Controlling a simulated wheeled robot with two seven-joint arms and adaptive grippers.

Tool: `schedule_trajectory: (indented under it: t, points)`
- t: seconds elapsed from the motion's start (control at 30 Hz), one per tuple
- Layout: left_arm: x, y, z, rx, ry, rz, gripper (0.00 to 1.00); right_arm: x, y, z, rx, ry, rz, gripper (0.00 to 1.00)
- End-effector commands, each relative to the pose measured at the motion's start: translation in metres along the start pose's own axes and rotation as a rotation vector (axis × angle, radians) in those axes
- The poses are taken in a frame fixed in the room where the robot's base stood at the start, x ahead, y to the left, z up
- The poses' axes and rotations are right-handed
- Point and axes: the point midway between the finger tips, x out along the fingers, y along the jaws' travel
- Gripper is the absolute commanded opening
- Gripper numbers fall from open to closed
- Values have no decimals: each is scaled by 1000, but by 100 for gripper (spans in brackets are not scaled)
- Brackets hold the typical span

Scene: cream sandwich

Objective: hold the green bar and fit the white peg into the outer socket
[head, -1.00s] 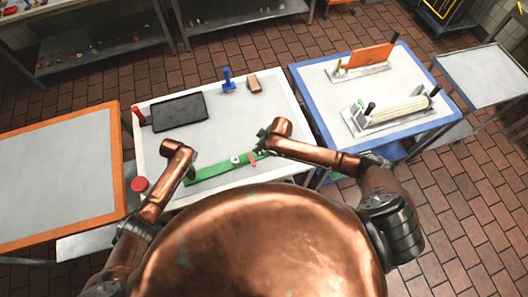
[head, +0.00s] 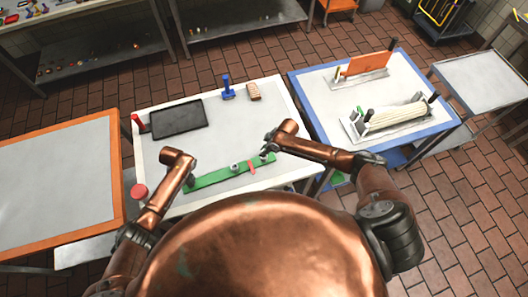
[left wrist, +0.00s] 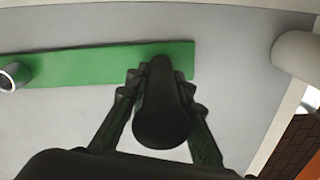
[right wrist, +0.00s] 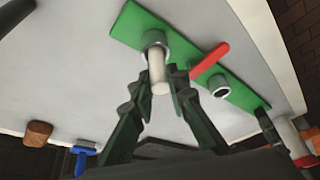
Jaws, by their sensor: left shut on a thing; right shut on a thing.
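The green bar (head: 222,173) lies on the white-rimmed table. My left gripper (head: 190,181) is shut on the dark upright handle (left wrist: 161,115) at the bar's left end. The white peg (right wrist: 158,72) is in my right gripper (right wrist: 160,84), its fingers on either side of it. The peg's far end is at the grey ring of the outer socket (right wrist: 154,37), at the bar's right end in the head view. I cannot tell how deep it sits. The other socket (right wrist: 219,86) is empty. A red piece (right wrist: 209,60) crosses the bar between the sockets.
A black tray (head: 179,119), a blue stand (head: 227,89) and a brown block (head: 254,92) stand at the table's back. A red round thing (head: 139,191) is at the left edge. The table's middle is clear.

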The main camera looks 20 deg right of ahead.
Motion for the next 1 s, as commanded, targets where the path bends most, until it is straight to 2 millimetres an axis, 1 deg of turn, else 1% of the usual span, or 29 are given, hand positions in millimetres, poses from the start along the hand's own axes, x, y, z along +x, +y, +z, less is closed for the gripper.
schedule_trajectory:
  t: [0.1,0.43,0.47,0.67,0.7,1.0]
  points:
    - [0,0,0,0,1,0,0,7,0,2,0,1,1,0]
    - [0,0,0,0,0,-1,0,9,0,3,0,1,1,0]
    - [0,0,0,0,0,-1,0,8,0,3,-1,1,1,17]
    - [0,0,0,0,0,-1,0,8,0,3,0,1,1,30]
    - [0,0,0,0,0,-1,0,8,0,3,0,1,1,32]
    - [0,0,0,0,0,-1,0,6,0,2,0,1,1,32]
